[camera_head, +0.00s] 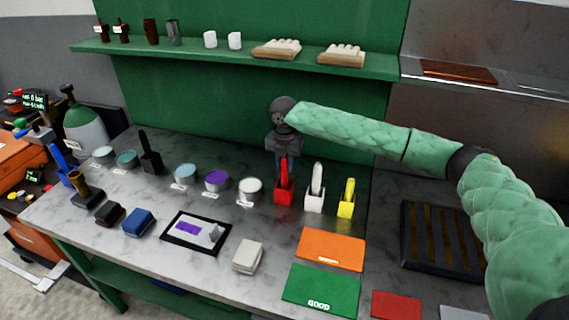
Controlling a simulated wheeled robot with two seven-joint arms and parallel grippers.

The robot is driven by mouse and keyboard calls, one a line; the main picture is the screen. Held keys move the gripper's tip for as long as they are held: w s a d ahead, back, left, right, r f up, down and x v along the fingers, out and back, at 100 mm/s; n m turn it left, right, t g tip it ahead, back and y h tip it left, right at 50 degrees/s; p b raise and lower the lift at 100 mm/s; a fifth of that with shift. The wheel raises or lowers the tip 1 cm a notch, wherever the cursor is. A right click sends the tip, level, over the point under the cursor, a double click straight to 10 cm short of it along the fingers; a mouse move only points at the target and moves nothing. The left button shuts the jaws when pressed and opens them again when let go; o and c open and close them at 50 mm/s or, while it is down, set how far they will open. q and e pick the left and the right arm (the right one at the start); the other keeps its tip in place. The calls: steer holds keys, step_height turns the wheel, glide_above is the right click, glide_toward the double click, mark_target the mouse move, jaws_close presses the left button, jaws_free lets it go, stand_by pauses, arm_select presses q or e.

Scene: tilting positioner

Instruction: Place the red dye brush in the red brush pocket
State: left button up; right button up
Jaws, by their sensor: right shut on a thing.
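The red brush pocket (284,197) is a small red holder on the marble worktop, left of a white and a yellow one. The red dye brush (284,170) stands roughly upright at the pocket, its lower end in or just behind the pocket opening; I cannot tell how deep it sits. My right gripper (284,154) comes in from the right, points down and is shut on the top of the red brush. Its fingertips are partly hidden against the brush. My left gripper is not in view.
A white brush pocket (315,201) and a yellow one (346,209) stand close on the right, each with a brush. A white bowl (250,191) and a purple bowl (216,181) stand on the left. A green shelf (220,57) runs above. Orange and green mats lie in front.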

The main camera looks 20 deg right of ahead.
steer(key=shift+f, duration=0.1)
steer(key=o, duration=1)
steer(key=shift+r+b, duration=0.35)
steer(key=shift+r, duration=0.15)
step_height(320, 180, up, 4)
steer(key=shift+f+b, duration=0.2)
steer(key=shift+b, duration=0.75)
step_height(320, 180, up, 6)
steer(key=shift+f+b, duration=0.1)
steer(key=shift+b, duration=1)
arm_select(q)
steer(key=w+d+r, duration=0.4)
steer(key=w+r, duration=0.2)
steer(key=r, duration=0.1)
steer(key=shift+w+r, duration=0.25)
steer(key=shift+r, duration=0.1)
arm_select(e)
steer(key=shift+r, duration=0.95)
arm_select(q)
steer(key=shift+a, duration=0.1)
arm_select(e)
steer(key=shift+f, duration=0.1)
